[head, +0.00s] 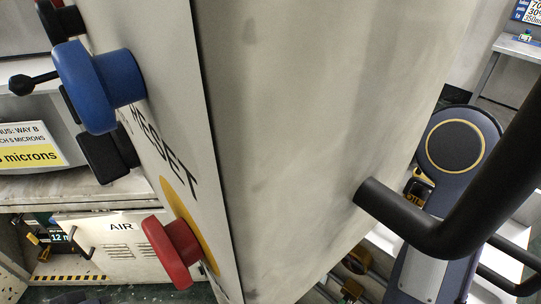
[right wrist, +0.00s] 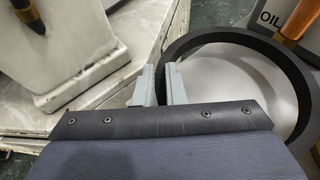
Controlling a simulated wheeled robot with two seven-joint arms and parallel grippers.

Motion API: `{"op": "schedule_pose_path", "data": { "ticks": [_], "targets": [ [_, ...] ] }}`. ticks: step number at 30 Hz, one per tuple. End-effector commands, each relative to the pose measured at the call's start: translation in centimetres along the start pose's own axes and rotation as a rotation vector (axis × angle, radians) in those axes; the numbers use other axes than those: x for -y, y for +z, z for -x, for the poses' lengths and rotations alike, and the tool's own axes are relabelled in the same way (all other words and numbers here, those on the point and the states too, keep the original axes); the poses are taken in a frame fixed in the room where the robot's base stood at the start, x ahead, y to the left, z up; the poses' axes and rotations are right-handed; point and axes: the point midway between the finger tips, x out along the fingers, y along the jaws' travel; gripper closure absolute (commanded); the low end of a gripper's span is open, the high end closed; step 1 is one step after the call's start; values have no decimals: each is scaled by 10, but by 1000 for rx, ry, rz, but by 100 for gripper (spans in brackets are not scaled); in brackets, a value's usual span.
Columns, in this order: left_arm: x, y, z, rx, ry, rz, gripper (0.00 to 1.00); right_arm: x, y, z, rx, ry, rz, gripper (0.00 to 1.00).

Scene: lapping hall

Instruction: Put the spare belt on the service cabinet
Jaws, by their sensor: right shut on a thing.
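In the right wrist view my right gripper (right wrist: 158,72) has its two grey fingers shut on the near left edge of a wide black ring, which looks like the spare belt (right wrist: 232,35). The ring's lower part is hidden behind the gripper body, and a light grey surface shows through it. I cannot tell whether it touches that surface. In the head view neither gripper nor the belt shows; a large pale machine housing (head: 310,110) fills the middle. A white cabinet marked AIR (head: 125,262) stands low at the left; I cannot tell whether it is the service cabinet.
The housing carries a blue knob (head: 95,85) and a red button (head: 172,252). A black bent handle (head: 430,235) juts out at the right. A sign (head: 30,146) stands on a bench at left. The wrist view shows a container marked OIL (right wrist: 272,18) beside the ring.

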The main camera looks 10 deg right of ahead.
Motion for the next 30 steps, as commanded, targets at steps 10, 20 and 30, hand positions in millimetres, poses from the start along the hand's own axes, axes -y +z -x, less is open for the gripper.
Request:
{"op": "schedule_pose_path", "data": {
  "ticks": [10,20,30],
  "targets": [
    [2,3,-5,0,0,0,100,0,-26,-11,0,0,0,100],
    [3,4,-8,0,0,0,100,0,-28,-11,-1,0,0,78],
    [3,4,-7,0,0,0,100,0,-27,-11,-2,0,0,68]
  ]
}}
